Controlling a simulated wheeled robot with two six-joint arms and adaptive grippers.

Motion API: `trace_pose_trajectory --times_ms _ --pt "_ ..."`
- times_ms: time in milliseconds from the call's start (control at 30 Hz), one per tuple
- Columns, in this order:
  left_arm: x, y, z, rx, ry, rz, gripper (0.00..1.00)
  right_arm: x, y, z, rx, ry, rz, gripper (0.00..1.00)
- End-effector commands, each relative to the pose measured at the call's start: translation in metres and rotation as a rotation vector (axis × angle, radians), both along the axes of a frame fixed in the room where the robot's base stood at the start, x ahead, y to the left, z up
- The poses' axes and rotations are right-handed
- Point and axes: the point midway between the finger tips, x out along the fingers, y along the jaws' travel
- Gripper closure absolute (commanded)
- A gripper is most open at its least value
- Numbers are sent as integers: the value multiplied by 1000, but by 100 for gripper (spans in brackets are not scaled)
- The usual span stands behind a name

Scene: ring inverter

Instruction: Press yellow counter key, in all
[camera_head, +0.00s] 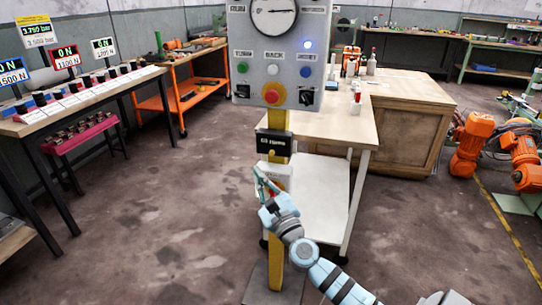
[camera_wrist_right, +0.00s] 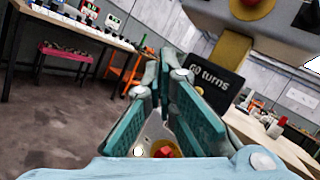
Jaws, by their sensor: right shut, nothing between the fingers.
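The black counter (camera_head: 273,142) with a "turns" readout is fixed on the yellow post (camera_head: 278,125). A small yellow key (camera_head: 271,153) shows on its lower part in the head view. In the right wrist view the counter (camera_wrist_right: 208,82) stands beyond the fingers, with a small yellow spot (camera_wrist_right: 199,90) near its lower left edge. My right gripper (camera_head: 257,172) is shut and empty, with its fingertips a little below and left of the counter. It fills the middle of the right wrist view (camera_wrist_right: 165,62). I see no contact with the key. My left gripper is not in view.
Above the counter is a grey control panel (camera_head: 243,82) with a gauge, coloured buttons and a red knob on a yellow base (camera_head: 274,94). A red part (camera_head: 276,186) on the post is partly hidden behind my right gripper. A workbench (camera_head: 410,90) stands behind right.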

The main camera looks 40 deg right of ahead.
Motion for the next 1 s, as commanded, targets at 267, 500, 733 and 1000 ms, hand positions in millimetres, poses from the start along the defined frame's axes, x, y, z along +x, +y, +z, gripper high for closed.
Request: trace_pose_trajectory --times_ms 267,500,733,1000 --pt "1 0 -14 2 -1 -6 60 15 -22 -3 -1 0 0 100" --pt "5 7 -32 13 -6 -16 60 35 -52 -4 0 0 -2 100" --pt "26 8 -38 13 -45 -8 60 48 -69 -2 1 0 -1 100" --pt "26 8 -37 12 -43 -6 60 50 -72 -1 3 1 0 100"
